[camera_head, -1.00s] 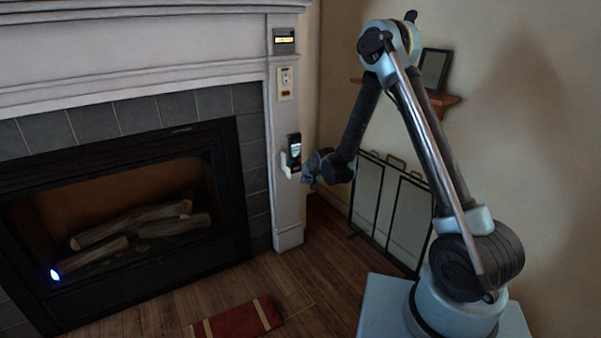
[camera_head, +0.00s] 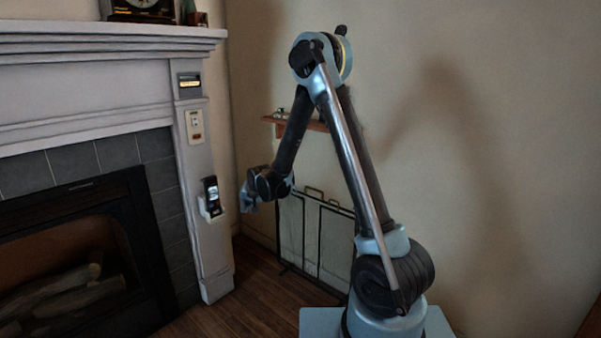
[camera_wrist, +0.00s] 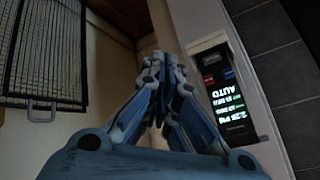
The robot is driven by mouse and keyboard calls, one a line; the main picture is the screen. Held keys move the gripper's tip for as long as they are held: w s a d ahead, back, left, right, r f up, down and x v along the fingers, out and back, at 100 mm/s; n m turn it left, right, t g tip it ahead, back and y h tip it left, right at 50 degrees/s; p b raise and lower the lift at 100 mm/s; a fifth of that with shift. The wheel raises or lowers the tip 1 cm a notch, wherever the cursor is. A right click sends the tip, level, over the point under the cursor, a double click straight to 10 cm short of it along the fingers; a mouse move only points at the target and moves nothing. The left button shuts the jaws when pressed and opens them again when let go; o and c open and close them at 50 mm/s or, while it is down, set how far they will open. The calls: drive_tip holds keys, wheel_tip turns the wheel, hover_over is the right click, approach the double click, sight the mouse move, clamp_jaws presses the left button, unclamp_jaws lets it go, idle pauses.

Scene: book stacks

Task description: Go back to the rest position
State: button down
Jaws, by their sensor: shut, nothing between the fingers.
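My gripper (camera_head: 249,196) hangs at the end of my bent arm, in front of the wall just right of the fireplace's side column. In the wrist view its blue fingers (camera_wrist: 165,66) are together with nothing between them. A black handset with a lit screen (camera_head: 211,194) sits in a white holder on the column, left of my gripper and apart from it. The handset's screen also shows in the wrist view (camera_wrist: 222,95), right of the fingers.
The fireplace (camera_head: 70,250) and its mantel (camera_head: 100,42) fill the left. A dark-framed screen (camera_head: 318,235) leans near the wall behind my arm. A small wooden shelf (camera_head: 312,125) is above it. The wall on the right is bare.

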drive_tip(key=s+d+r+h, duration=0.1)
drive_tip(key=s+d+r, duration=0.35)
drive_tip(key=d, duration=0.45)
drive_tip(key=s+d+r+g+h, duration=0.1)
drive_tip(key=s+d+r, duration=0.35)
drive_tip(key=d, duration=0.45)
drive_tip(key=s+d+r+h, duration=0.1)
drive_tip(key=s+d+r, duration=0.35)
drive_tip(key=d, duration=0.45)
drive_tip(key=s+d+f+g, duration=0.1)
drive_tip(key=s+d, duration=0.4)
drive_tip(key=s, duration=0.4)
drive_tip(key=s+d+f+g+h, duration=0.1)
drive_tip(key=s+d+f, duration=0.1)
drive_tip(key=s+d, duration=0.4)
drive_tip(key=s+d+f+g, duration=0.1)
drive_tip(key=s+d, duration=0.4)
drive_tip(key=s, duration=0.6)
drive_tip(key=shift+s+d+f+m+h, duration=0.15)
drive_tip(key=shift+s+d+m+h, duration=0.15)
drive_tip(key=shift+s+d+h, duration=0.1)
drive_tip(key=shift+w+f, duration=0.2)
drive_tip(key=shift+w, duration=0.25)
